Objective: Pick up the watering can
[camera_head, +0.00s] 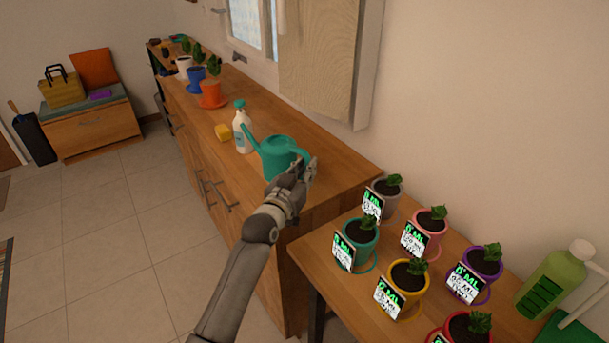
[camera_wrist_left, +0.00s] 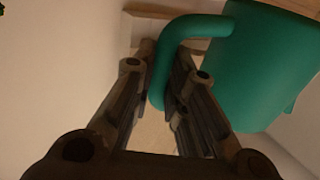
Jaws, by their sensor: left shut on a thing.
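The teal watering can (camera_head: 278,155) is at the near end of the wooden counter, with its spout pointing left toward a spray bottle. My left gripper (camera_head: 304,168) is at the can's handle side. In the left wrist view, the can's body (camera_wrist_left: 262,65) fills the upper right, and its curved handle (camera_wrist_left: 164,62) runs down between the two fingers of my left gripper (camera_wrist_left: 167,92), which is shut on it. In the head view the gripper hides part of the handle; I cannot tell whether the can's base touches the counter. My right gripper is not in view.
A lower table (camera_head: 318,262) at the right holds several potted plants with signs and a green bottle (camera_head: 556,280). More pots, including an orange one (camera_head: 210,94), stand farther back.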

